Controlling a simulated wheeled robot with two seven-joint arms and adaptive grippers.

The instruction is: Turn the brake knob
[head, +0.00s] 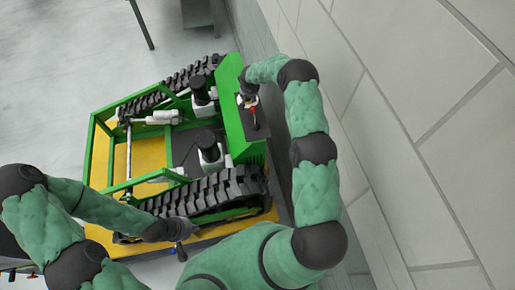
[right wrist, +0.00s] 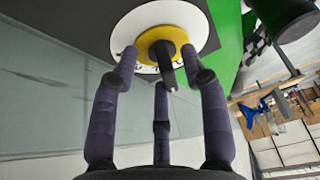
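The brake knob is yellow with a dark grey bar (right wrist: 166,68) and sits on a white round dial plate (right wrist: 195,20) in the right wrist view. My right gripper (right wrist: 161,75) has its fingers spread around the knob, one at each side and one in front. A gap shows between the fingers and the bar; whether a side finger touches the yellow part I cannot tell. In the head view my right gripper (head: 249,101) is over the green carrier's (head: 233,118) end panel and partly hides the dial. My left gripper (head: 180,229) is by the near track; its fingers are unclear.
The carrier has two black tracks (head: 215,193), a green frame and a yellow deck (head: 150,150). A small dark lever with a red part (head: 256,126) stands on the panel beside my right gripper. A grey tiled wall (head: 400,110) runs close along the right. Open floor lies at upper left.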

